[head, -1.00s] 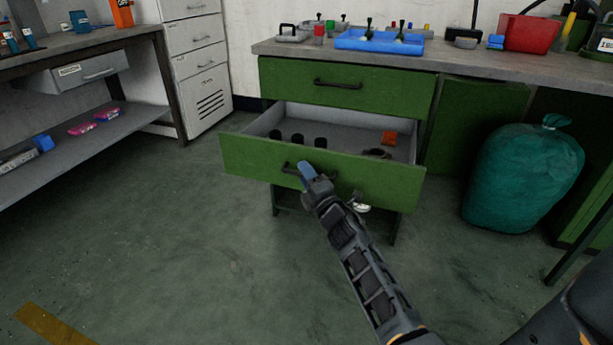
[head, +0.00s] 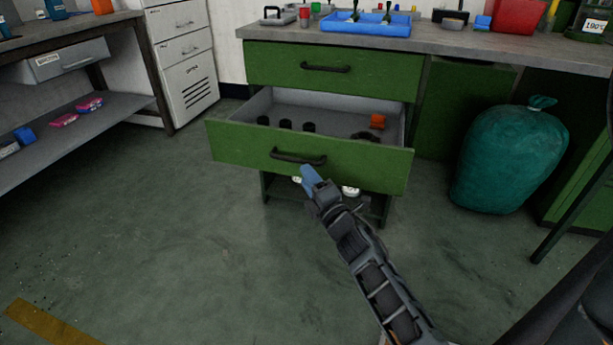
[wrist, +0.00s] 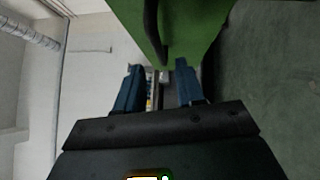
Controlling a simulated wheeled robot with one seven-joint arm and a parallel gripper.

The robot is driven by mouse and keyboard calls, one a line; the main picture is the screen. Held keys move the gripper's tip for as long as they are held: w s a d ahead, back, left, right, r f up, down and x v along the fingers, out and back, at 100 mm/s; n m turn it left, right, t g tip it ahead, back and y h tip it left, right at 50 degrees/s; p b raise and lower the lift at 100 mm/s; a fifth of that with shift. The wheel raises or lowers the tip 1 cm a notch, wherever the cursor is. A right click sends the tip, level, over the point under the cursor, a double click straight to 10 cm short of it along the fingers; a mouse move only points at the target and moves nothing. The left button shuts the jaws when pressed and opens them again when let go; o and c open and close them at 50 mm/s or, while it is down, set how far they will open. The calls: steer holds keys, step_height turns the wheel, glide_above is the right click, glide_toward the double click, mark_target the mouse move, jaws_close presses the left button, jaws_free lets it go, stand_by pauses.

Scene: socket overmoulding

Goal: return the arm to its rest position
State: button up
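My gripper (head: 311,177) is in front of the open lower green drawer (head: 358,170), just below its dark handle (head: 298,158). In the head view a small strip of drawer front shows between the fingertips and the handle, so they look apart. In the wrist view the two blue fingers (wrist: 156,88) are spread with a gap between them and nothing held. The green drawer front (wrist: 195,25) with the dark handle (wrist: 152,35) lies just beyond the fingertips. My arm reaches up from the lower right of the head view.
The upper drawer (head: 390,75) is shut. A teal bag (head: 508,160) stands right. A blue tray (head: 340,26) sits on the bench. The floor at left front is clear.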

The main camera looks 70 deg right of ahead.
steer(key=shift+a, duration=0.1)
stand_by(0.4)
steer(key=s+a+f+m+t+y, duration=0.1)
steer(key=s+a+m+y, duration=0.2)
steer(key=a, duration=0.8)
steer(key=s+a+m+y, duration=0.25)
steer(key=s+a, duration=0.25)
steer(key=a, duration=0.7)
steer(key=s+a+r+m+g+y, duration=0.1)
steer(key=s+a+r+m+y, duration=0.7)
steer(key=s+a, duration=0.55)
step_height(320, 180, up, 29)
steer(key=n+p, duration=0.2)
steer(key=p, duration=2.6)
steer(key=shift+s+d+h, duration=0.2)
steer(key=shift+s+h, duration=0.05)
steer(key=shift+h, duration=0.2)
steer(key=shift+d, duration=0.1)
